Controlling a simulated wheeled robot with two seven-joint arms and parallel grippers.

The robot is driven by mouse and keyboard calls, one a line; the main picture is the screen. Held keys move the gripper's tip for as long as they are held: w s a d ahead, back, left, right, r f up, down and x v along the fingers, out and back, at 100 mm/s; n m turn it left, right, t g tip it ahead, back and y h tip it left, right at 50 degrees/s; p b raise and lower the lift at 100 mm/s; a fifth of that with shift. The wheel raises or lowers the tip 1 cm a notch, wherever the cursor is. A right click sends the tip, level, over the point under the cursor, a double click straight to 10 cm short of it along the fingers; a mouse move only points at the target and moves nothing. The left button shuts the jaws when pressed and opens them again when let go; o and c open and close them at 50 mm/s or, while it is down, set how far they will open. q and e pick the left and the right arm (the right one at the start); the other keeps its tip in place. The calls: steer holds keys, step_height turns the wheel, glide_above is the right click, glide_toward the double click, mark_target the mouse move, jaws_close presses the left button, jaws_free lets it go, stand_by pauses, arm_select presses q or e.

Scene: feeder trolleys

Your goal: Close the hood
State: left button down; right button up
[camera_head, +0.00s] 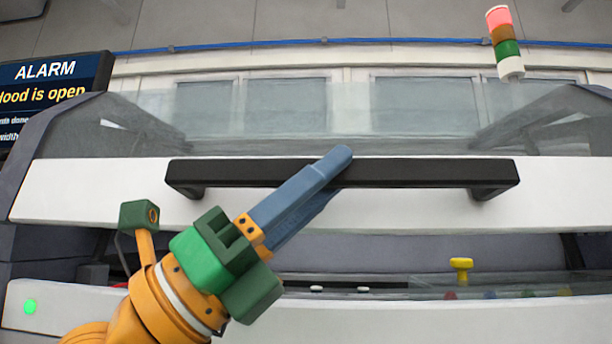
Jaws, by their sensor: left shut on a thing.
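The hood (80,190) shows as a white front bar with a clear panel above it, and there is an open gap below the bar. A black handle (430,172) runs across the bar. My left gripper (335,168) has blue fingers and a green and orange body, and it comes in from the lower left. Its fingers are shut on the handle near its middle, one finger passing over it and the other below. My right gripper is not in view.
A dark screen (50,85) at the left reads "ALARM" and "Hood is open". A signal tower (505,45) shows red at the top right. Under the hood are a yellow knob (461,266) and a white front panel with a green light (29,306).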

arm_select(q)
steer(key=c, duration=1)
jaws_free()
steer(key=shift+w+d+f, duration=0.15)
steer(key=shift+w+d, duration=0.05)
steer(key=shift+o, duration=1)
steer(key=shift+w+d+f, duration=0.1)
steer(key=shift+w+d, duration=0.4)
steer(key=shift+d, duration=0.3)
steer(key=shift+s+a, duration=0.2)
steer(key=shift+a, duration=0.1)
steer(key=w+b+v, duration=0.1)
steer(key=b+v, duration=0.6)
steer(key=v, duration=0.8)
steer(key=shift+w+f, duration=0.2)
steer(key=shift+w, duration=0.2)
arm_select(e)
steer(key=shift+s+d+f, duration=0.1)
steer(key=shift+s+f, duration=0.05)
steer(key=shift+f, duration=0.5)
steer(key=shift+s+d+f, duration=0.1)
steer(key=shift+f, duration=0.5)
arm_select(q)
steer(key=shift+o, duration=1)
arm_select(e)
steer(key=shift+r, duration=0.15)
